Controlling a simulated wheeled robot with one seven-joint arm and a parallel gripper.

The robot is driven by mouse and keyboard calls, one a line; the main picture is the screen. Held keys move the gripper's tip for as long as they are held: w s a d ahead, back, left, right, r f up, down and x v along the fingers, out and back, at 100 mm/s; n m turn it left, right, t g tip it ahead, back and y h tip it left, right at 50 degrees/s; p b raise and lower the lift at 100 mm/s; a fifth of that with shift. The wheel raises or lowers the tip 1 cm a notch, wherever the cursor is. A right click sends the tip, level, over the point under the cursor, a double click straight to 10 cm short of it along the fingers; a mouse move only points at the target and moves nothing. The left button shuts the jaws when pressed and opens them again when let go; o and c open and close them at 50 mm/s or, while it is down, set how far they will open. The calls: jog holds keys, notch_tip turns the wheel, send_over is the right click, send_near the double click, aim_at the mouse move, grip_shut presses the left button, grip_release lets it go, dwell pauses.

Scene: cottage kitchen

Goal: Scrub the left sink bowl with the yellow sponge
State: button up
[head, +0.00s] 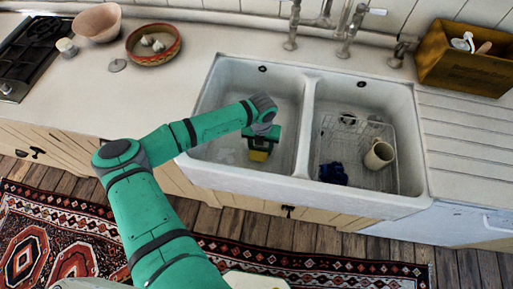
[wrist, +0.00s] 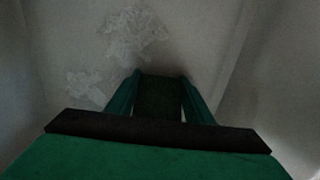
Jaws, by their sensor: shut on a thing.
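The left sink bowl (head: 222,135) is white and deep, with a drain hole high on its back wall. My gripper (head: 259,146) reaches down into it, near the front right part of the bowl. In the dim wrist view a dark green-black face of the sponge (wrist: 159,96) lies between the two green fingers. Pale patchy marks (wrist: 136,32) lie on the bowl surface ahead and to the left of the fingers. I cannot tell whether the sponge touches the floor.
A divider (head: 304,125) separates the right bowl, which holds a wire rack (head: 345,140), a cream mug (head: 379,155) and a dark blue cloth (head: 333,173). Taps (head: 345,40) stand behind. A wooden box (head: 465,58) is at right; a patterned bowl (head: 153,45) is on the left counter.

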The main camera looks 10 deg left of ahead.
jog(key=shift+w+d, duration=0.25)
jog(key=shift+d, duration=0.55)
jog(key=shift+w+d, duration=0.15)
jog(key=shift+w, duration=0.05)
jog(key=shift+w+d, duration=0.45)
jog(key=shift+w, duration=0.55)
jog(key=shift+w+d, duration=0.4)
jog(key=shift+w, duration=0.55)
jog(key=shift+w+d, duration=0.45)
jog(key=shift+w, duration=0.55)
jog(key=shift+w+a, duration=0.15)
jog(key=shift+a, duration=4.1)
jog(key=shift+r, duration=0.1)
notch_tip(320, 180, up, 19)
jog(key=shift+f, duration=0.2)
